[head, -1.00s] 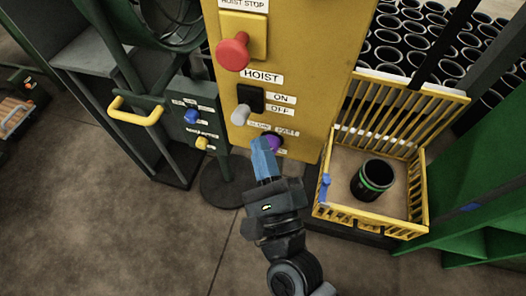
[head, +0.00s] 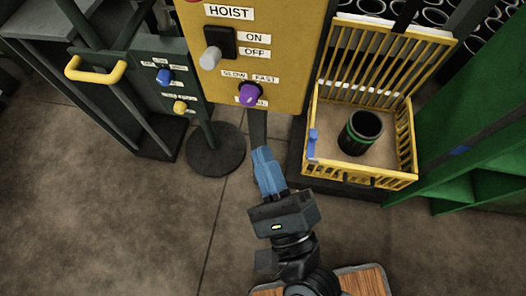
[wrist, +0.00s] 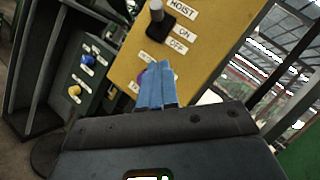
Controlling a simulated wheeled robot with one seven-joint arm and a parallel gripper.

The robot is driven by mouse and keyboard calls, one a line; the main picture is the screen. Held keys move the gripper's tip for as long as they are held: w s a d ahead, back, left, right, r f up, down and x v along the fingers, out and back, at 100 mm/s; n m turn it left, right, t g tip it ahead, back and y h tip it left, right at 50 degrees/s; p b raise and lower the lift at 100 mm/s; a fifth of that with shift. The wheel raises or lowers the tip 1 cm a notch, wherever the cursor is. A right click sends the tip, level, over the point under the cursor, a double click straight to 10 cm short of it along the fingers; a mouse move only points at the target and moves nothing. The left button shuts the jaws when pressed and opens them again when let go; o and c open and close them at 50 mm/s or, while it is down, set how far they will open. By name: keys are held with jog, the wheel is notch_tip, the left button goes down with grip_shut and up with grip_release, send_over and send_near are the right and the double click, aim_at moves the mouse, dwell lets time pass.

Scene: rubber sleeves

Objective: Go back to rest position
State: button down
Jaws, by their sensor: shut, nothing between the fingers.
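My gripper (head: 266,160) has blue fingers, pressed together with nothing between them. In the head view it is in front of and below the yellow hoist panel (head: 278,60), apart from the purple speed knob (head: 249,94). In the wrist view the blue fingers (wrist: 155,85) overlap the lower part of the panel and partly hide the purple knob (wrist: 141,78). The panel also carries a grey toggle lever (head: 210,57) beside the ON and OFF labels.
A yellow crate (head: 361,178) holding a black sleeve (head: 360,131) with a green band stands at the right. A dark green box with a blue knob (head: 164,76) and a yellow handle (head: 95,71) is at the left. The floor (head: 120,230) in front is clear.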

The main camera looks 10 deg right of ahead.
dwell(0.4)
jog(key=s+d+r+n+g+h, duration=0.1)
jog(key=s+d+n+g+h, duration=0.1)
jog(key=s+d+n, duration=0.7)
jog(key=s+d+r+n+g+h, duration=0.1)
jog(key=s+d+n+g, duration=0.3)
jog(key=s+d+n, duration=0.5)
jog(key=s+n+h, duration=0.1)
jog(key=n, duration=0.5)
jog(key=shift+r+n, duration=0.3)
jog(key=shift+r, duration=0.1)
